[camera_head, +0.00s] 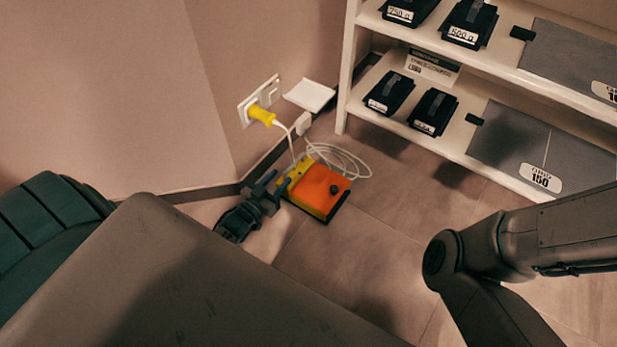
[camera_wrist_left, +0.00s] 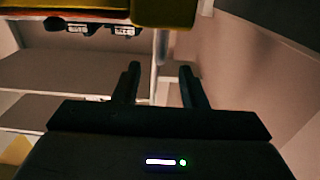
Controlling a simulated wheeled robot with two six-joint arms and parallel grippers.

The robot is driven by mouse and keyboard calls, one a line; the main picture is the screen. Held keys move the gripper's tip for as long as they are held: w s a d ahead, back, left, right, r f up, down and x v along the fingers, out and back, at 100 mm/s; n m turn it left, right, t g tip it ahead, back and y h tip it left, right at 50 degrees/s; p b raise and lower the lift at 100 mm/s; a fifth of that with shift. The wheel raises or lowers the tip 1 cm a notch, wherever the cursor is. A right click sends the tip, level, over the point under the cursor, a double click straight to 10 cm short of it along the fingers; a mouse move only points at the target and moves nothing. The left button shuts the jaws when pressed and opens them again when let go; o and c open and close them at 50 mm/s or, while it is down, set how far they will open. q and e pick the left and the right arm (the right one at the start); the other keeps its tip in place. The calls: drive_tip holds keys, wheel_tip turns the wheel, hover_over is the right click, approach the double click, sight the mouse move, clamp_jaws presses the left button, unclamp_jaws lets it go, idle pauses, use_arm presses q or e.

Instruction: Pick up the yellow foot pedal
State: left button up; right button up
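The yellow foot pedal (camera_head: 324,190), with an orange top and a dark knob, is by the wall in the head view. A white cable runs behind it. My left gripper (camera_head: 276,184) is at its left edge, fingers towards it; contact cannot be told. In the left wrist view the yellow body (camera_wrist_left: 165,12) fills the top edge, past the fingertips. The fingers of my left gripper (camera_wrist_left: 160,72) stand apart with nothing between them. My right arm comes in at the right of the head view; its gripper is out of frame.
A yellow plug (camera_head: 261,115) sits in a wall socket (camera_head: 245,112). A white shelf unit (camera_head: 345,75) with black weights and grey cases stands behind, right of the pedal. A large grey-brown surface (camera_head: 170,290) covers the lower left. The floor (camera_head: 370,260) right of the pedal is clear.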

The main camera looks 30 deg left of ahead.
sight(288, 170)
use_arm(q)
drive_tip(key=shift+w+f, duration=0.1)
drive_tip(key=shift+w, duration=0.75)
drive_tip(key=w+b, duration=0.2)
drive_tip(key=w, duration=0.1)
drive_tip(key=w+b, duration=0.1)
drive_tip(key=b, duration=0.1)
drive_tip(key=shift+w+d+f, duration=0.25)
drive_tip(key=shift+f, duration=0.05)
drive_tip(key=shift+w+r, duration=0.1)
drive_tip(key=shift+w, duration=0.3)
clamp_jaws()
drive_tip(key=shift+r, duration=0.2)
